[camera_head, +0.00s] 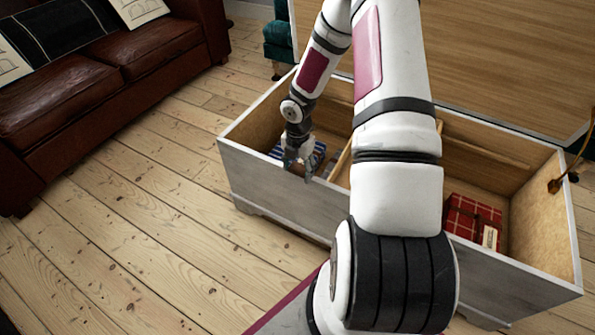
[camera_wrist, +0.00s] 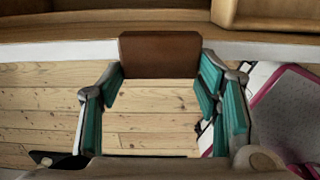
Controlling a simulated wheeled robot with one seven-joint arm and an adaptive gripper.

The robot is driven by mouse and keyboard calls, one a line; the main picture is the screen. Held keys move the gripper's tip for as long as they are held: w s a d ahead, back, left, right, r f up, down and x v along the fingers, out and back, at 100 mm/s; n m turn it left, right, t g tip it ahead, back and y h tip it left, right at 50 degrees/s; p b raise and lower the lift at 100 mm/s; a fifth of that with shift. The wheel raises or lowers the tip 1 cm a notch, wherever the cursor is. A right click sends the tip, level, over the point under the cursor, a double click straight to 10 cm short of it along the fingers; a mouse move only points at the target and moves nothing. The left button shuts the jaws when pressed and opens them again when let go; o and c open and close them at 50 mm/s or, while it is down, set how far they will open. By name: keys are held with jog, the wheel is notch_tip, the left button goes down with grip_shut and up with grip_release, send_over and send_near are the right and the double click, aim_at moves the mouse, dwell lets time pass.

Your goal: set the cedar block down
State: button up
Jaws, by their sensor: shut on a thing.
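The cedar block (camera_wrist: 160,54) is a plain brown block in the wrist view, held between the tips of my gripper. My gripper (camera_head: 299,158), with teal finger pads, points down at the left end of the open wooden chest (camera_head: 270,184), near its front wall. In the wrist view a finger lies on each side of the block, and the chest's pale rim runs behind it. I cannot make the block out in the head view. I cannot tell whether it touches the chest.
A divider (camera_head: 343,160) splits the chest. A blue-striped thing (camera_head: 318,153) lies in the left part, and a red plaid item (camera_head: 472,219) lies in the right part. A brown leather sofa (camera_head: 95,85) stands at left. Floorboards (camera_head: 140,225) before the chest are clear.

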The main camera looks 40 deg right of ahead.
jog(key=shift+f, duration=0.1)
jog(key=o, duration=1)
jog(key=shift+c, duration=0.2)
